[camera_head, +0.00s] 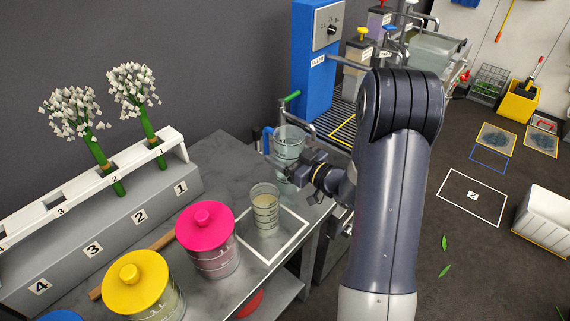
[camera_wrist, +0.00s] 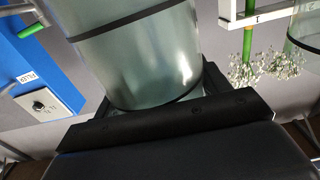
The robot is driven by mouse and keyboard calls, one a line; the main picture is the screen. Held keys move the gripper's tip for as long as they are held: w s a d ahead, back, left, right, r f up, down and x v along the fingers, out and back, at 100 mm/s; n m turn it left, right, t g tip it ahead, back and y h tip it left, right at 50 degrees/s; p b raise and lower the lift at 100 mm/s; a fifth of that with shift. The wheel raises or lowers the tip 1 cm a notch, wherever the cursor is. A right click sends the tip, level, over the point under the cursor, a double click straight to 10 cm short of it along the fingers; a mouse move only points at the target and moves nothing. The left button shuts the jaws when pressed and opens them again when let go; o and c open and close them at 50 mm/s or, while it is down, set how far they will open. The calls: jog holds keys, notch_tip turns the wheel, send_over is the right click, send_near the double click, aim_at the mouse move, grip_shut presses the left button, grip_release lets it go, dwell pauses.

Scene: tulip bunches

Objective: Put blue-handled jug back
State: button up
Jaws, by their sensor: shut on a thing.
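The clear jug (camera_head: 289,143) has a blue handle (camera_head: 267,138) on its left side. My gripper (camera_head: 308,172) is shut on the jug, at the table's far right end, just in front of the blue filling machine (camera_head: 312,75). In the wrist view the jug (camera_wrist: 150,55) fills the space between the jaws, with dark bands around its clear wall. Its blue handle is not seen there. The jug looks about upright. I cannot tell whether its base touches anything.
A clear beaker (camera_head: 265,208) with pale liquid stands inside a white outline (camera_head: 288,246) on the table. Pink-lidded (camera_head: 207,250) and yellow-lidded (camera_head: 145,285) tubs stand nearer. A numbered rack (camera_head: 95,200) holds two white flower bunches. A yellow outline (camera_head: 340,133) marks the machine's grate.

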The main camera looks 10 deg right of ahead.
jog(key=shift+f, duration=1.85)
jog(key=shift+f+b, duration=0.15)
jog(key=shift+b, duration=0.15)
jog(key=o, duration=1.7)
jog(key=shift+s+d+r, duration=0.15)
jog(key=shift+r, duration=0.05)
jog(key=b+v, duration=0.1)
jog(key=v, duration=1)
jog(key=shift+s+d, duration=0.2)
jog(key=shift+s, duration=0.1)
